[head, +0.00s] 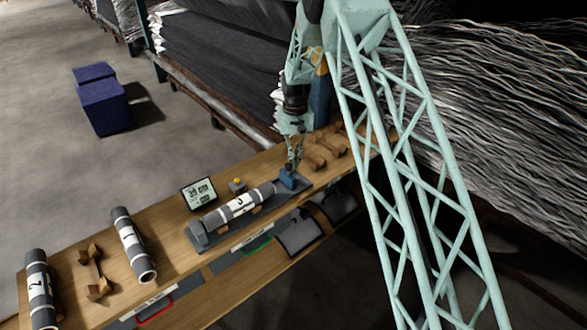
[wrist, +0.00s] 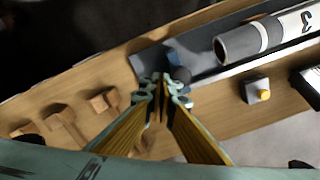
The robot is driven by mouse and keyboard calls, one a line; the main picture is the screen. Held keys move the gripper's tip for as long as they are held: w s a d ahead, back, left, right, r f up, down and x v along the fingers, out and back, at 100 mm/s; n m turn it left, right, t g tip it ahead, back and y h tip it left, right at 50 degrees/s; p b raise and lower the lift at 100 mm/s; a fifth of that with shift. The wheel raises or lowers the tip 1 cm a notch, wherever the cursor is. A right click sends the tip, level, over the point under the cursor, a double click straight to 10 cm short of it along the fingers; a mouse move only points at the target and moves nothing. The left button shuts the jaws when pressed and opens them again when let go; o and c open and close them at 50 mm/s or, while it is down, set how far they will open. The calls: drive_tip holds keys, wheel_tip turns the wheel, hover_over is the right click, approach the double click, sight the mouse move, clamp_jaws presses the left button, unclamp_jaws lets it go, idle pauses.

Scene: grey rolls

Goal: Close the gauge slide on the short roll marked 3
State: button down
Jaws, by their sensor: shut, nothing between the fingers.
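The short roll marked 3 (head: 238,206) lies in a grey gauge (head: 198,240) on the wooden bench. The gauge's blue slide (head: 287,181) stands at the right end of the roll. In the wrist view, the slide (wrist: 174,54) stands left of the roll's open end (wrist: 235,46), with a small gap between them. My gripper (head: 293,165) points down right at the slide. In the wrist view, its fingertips (wrist: 163,88) are together and empty, overlapping the slide's lower side. I cannot tell whether they touch it.
A display (head: 199,193) and a small box with a yellow button (head: 237,185) stand behind the gauge. Rolls marked 1 (head: 133,244) and 2 (head: 39,288) lie left, with an empty wooden cradle (head: 95,275) between them. More cradles (head: 325,148) stand right of the slide.

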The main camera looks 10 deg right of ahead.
drive_tip(key=s+a+b, duration=0.1)
drive_tip(key=s+a, duration=0.3)
drive_tip(key=a, duration=0.4)
drive_tip(key=shift+s, duration=0.3)
idle(3.3)
drive_tip(key=shift+w+d, duration=0.2)
drive_tip(key=shift+d, duration=0.15)
drive_tip(key=shift+w+d, duration=0.2)
drive_tip(key=shift+d, duration=0.05)
drive_tip(key=shift+w+d, duration=0.15)
drive_tip(key=shift+d, duration=0.15)
idle(0.6)
wheel_tip(320, 180, up, 8)
drive_tip(key=p, duration=0.2)
idle(0.9)
idle(0.5)
